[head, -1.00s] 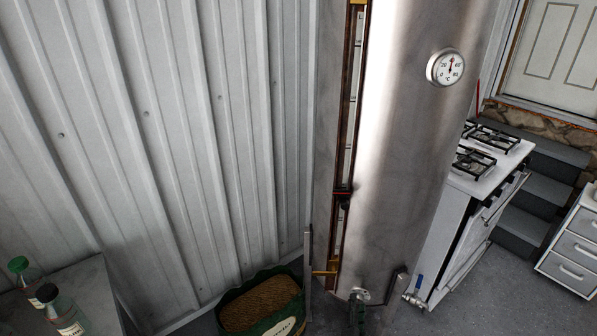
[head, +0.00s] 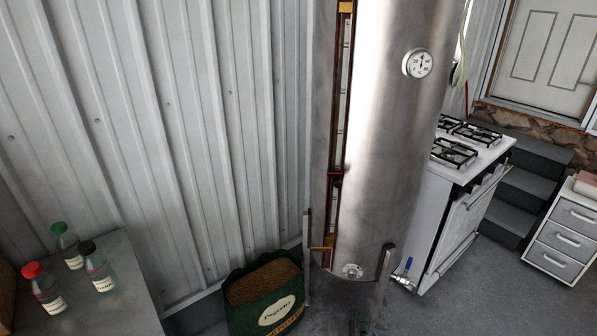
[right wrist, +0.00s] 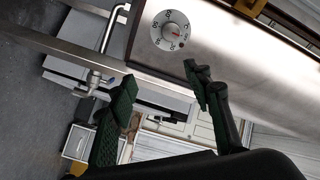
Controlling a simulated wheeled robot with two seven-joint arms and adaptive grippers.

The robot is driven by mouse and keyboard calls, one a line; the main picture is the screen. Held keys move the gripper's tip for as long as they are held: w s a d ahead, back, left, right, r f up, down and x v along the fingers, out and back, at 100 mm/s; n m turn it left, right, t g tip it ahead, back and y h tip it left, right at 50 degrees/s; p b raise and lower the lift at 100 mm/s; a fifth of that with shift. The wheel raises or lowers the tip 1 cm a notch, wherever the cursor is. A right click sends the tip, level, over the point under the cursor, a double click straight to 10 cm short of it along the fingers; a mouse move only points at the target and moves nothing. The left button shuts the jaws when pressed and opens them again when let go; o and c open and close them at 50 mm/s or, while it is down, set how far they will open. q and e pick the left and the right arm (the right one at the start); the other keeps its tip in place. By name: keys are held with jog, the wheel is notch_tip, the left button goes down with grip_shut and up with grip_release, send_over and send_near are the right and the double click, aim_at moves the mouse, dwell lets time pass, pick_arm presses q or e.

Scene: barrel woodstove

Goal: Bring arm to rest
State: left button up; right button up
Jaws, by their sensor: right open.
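The tall shiny metal barrel (head: 385,140) stands upright in the middle of the head view, with a round dial thermometer (head: 418,63) on its side. Of my right gripper (head: 362,321), only a small dark green part shows at the bottom edge of the head view, in front of the barrel's foot. In the right wrist view my right gripper (right wrist: 160,74) has its two dark green fingers apart, with nothing between them. My left gripper is in neither view.
A green pellet bag (head: 262,318) stands on the floor left of the barrel. Bottles (head: 99,267) stand on a table (head: 130,300) at bottom left. A white gas stove (head: 450,205), steps (head: 510,180) and a drawer unit (head: 568,240) are at right. Grey floor is clear at bottom right.

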jog(key=s+d+f+n+g+y+p, duration=0.1)
jog(key=s+f+n+g+y+p, duration=0.15)
jog(key=s+f, duration=0.8)
jog(key=s+d+f+n+g+y+p, duration=0.1)
jog(key=s+d+f+n+g+p, duration=0.2)
jog(key=s+f, duration=0.8)
jog(key=s+f+n+g+y+p, duration=0.1)
jog(key=s+f+n+g, duration=0.35)
jog(key=s, duration=1.05)
pick_arm(q)
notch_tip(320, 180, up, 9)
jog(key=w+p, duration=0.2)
jog(key=p, duration=0.1)
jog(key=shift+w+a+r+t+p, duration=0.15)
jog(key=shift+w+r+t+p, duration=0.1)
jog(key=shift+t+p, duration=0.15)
pick_arm(e)
jog(key=s+d+f+n+g, duration=0.1)
jog(key=s+d+f+g, duration=0.1)
jog(key=s, duration=1.1)
jog(key=s+d+f+n+g, duration=0.2)
jog(key=s, duration=1.2)
jog(key=s+d+f+n+g, duration=0.2)
jog(key=s+d+g, duration=0.1)
jog(key=s, duration=1.1)
jog(key=shift+s+f+h, duration=0.15)
jog(key=shift+f+h, duration=0.1)
jog(key=shift+h, duration=0.1)
